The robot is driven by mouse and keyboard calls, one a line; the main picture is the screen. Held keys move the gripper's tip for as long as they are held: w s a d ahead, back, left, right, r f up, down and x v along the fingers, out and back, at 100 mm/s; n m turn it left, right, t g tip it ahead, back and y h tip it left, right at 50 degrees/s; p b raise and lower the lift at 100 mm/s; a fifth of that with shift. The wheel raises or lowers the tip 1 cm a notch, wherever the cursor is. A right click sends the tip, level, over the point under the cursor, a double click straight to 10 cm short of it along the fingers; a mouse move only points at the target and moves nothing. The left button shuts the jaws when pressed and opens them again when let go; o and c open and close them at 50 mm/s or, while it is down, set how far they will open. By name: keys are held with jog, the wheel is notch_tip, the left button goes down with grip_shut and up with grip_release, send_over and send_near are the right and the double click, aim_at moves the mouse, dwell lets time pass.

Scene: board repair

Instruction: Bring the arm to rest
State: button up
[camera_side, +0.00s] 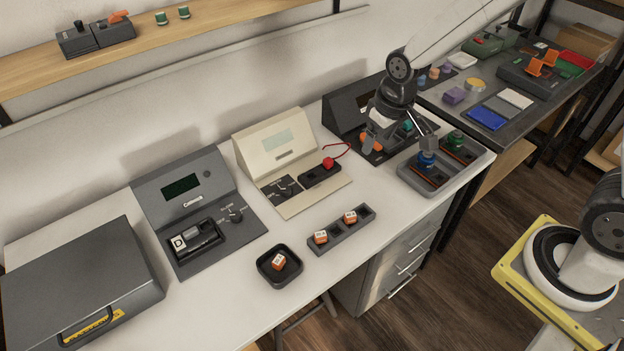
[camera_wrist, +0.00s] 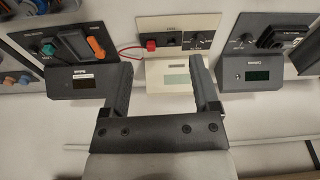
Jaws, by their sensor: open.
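My gripper (camera_side: 402,140) is above the right end of the white bench, over the dark instrument (camera_side: 349,103) and near the grey two-slot tray (camera_side: 405,181). Its two fingers are spread apart with nothing between them. In the wrist view my gripper (camera_wrist: 162,82) is also open and empty, with the cream instrument (camera_wrist: 180,72) behind the gap. In the side view one finger lies close in front of the orange part on the dark instrument; I cannot tell whether they touch.
The grey tray holds a blue-topped part (camera_side: 427,159) and a green-topped part (camera_side: 454,140). Orange-and-white blocks sit in a dark rack (camera_side: 335,237) and a small square dish (camera_side: 267,268). A grey case (camera_side: 80,270) stands at the left.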

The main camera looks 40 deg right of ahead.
jog(key=s+d, duration=0.2)
jog(key=s, duration=0.8)
jog(key=shift+r+m+t, duration=0.3)
jog(key=shift+r+m, duration=0.1)
jog(key=shift+r, duration=0.05)
jog(key=shift+s+d, duration=0.1)
